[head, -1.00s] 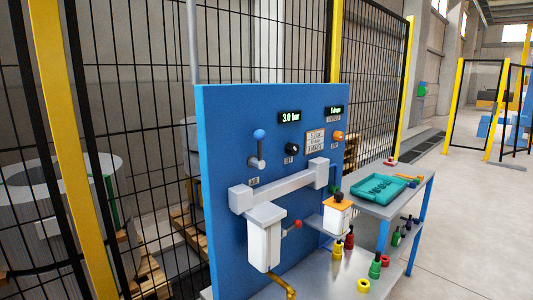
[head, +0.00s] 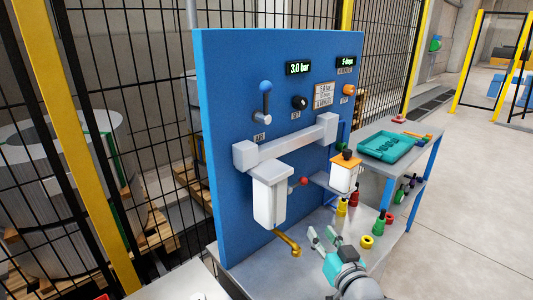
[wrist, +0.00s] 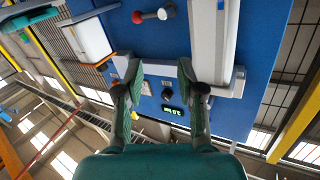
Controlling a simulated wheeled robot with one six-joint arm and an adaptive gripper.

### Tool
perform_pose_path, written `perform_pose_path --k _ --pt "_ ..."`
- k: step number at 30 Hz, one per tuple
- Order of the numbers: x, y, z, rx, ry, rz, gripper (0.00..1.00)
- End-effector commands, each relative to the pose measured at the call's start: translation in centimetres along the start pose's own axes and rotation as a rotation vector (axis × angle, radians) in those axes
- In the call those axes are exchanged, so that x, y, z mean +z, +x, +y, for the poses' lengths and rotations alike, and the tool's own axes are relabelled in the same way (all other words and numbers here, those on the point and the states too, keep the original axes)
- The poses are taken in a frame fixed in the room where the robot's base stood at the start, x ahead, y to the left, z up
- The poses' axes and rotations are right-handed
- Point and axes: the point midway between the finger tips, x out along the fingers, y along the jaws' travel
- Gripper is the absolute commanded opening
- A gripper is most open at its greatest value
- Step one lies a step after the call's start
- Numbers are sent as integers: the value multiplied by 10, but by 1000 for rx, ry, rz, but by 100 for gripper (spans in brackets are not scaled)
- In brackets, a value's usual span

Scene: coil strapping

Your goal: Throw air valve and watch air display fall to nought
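The air valve is a lever with a blue ball (head: 265,87) on the blue panel, above a tag that seems to read AIR. Its handle points up. The air display (head: 298,68) reads 3.0 bar in green, to the right of the lever. My gripper (head: 323,235) is low in front of the panel, below and right of the lever and well apart from it. Its fingers are spread and empty. In the wrist view the open fingers (wrist: 160,85) face the panel, with a green-lit display (wrist: 172,111) beyond them, its text hard to read. The lever is not clear there.
A grey rail (head: 290,142) and white housing (head: 269,195) with a red-ball handle (head: 303,181) stick out below the lever. A brass spout (head: 288,243) is near my gripper. Bottles stand on the bench to the right, near a teal tray (head: 385,146). Mesh fence stands behind.

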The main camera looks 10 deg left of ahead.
Motion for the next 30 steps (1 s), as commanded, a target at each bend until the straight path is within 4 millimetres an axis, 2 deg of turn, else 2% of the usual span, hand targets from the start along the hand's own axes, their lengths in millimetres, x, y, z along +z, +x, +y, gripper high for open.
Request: perform_pose_path --k 1,9,15,18,21,24,30 --pt "-25 13 -7 -24 -10 12 38" --pt "-138 54 -48 -148 -69 31 38" --pt "-218 64 -82 -232 -123 42 38" --pt "-247 65 -96 -261 -147 44 38" --pt "-267 64 -105 -282 -164 46 38" --pt "-278 63 -110 -292 -174 45 38" --pt "-281 76 -116 -297 -176 44 38"
